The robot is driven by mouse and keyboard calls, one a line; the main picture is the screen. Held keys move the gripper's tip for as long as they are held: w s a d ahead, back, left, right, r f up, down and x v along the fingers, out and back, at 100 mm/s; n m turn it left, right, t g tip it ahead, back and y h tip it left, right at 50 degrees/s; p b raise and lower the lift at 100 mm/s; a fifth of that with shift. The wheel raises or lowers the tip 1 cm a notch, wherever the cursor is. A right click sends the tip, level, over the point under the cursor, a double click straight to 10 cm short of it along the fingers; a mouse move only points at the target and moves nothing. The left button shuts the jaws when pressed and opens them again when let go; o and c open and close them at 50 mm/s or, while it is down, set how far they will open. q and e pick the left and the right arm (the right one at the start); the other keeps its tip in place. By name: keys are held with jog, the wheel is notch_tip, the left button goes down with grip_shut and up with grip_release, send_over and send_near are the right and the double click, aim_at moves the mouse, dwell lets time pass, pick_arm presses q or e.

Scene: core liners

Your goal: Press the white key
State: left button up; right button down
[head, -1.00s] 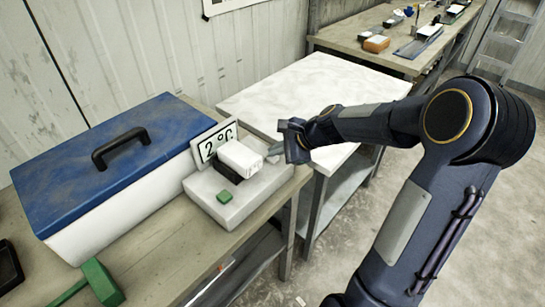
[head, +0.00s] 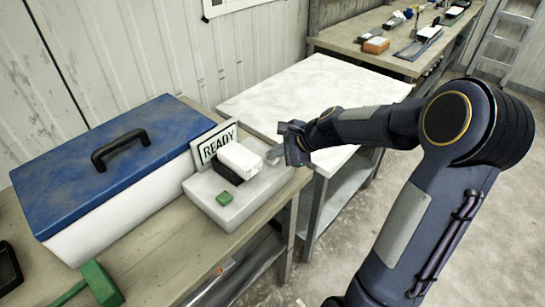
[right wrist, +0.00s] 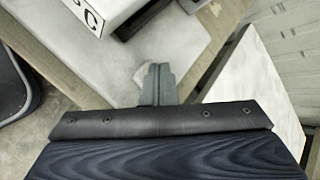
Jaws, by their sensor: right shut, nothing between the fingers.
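A light grey box-shaped device (head: 210,200) stands on the bench, with a green key (head: 225,197) at its near corner. A white block (head: 241,158) sits in a black holder on top, and a sign behind it (head: 216,146) reads READY. My right gripper (head: 272,155) is shut and empty at the device's right end. In the right wrist view its fingertips (right wrist: 155,72) are at a pale rounded piece (right wrist: 140,75), likely the white key, partly hidden by them. I cannot tell whether it is pressed down. My left gripper is not in view.
A blue-lidded white chest (head: 115,170) with a black handle stands left of the device. A green tool (head: 100,283) lies at the front left. A white-topped table (head: 310,95) is behind my right gripper. A farther bench (head: 350,40) holds several items.

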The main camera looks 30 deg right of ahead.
aim_at(276, 160)
jog(key=shift+r+p, duration=0.5)
jog(key=shift+r, duration=0.25)
notch_tip(276, 160, up, 5)
jog(key=p, duration=0.4)
jog(key=shift+p, duration=0.35)
